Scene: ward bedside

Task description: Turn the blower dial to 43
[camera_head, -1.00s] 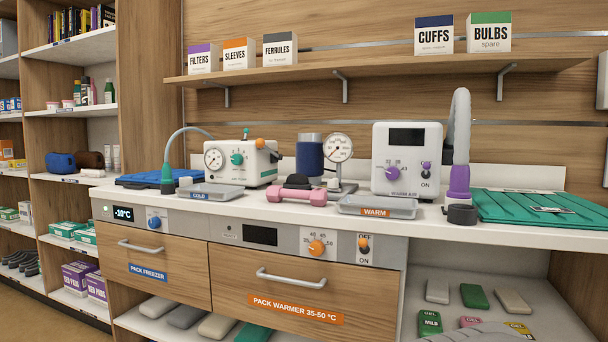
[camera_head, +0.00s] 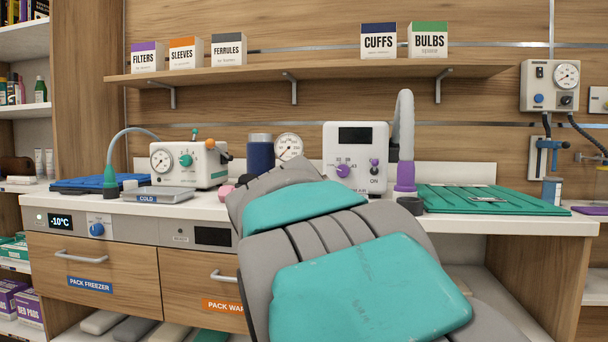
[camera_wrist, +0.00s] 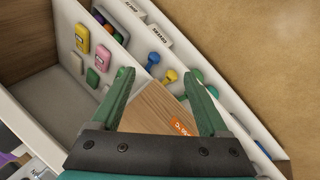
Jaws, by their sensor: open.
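The blower (camera_head: 356,138) is a white box with a dark, blank display (camera_head: 354,135), standing on the counter right of centre in the head view. Its purple dial (camera_head: 343,171) sits low on the front face, with small numbers around it. A purple ON switch (camera_head: 374,163) is to the dial's right. A grey hose with a purple end (camera_head: 405,177) stands at its right side. My gripper (camera_wrist: 165,97) shows in the wrist view with its two green fingers spread and nothing between them, pointing toward shelves and the floor, away from the dial.
My arm covers the counter's middle front in the head view. A green mat (camera_head: 490,199) lies right of the blower. A grey COLD tray (camera_head: 158,194) and a white pump unit (camera_head: 190,163) stand left. A wall unit (camera_head: 550,86) hangs at right.

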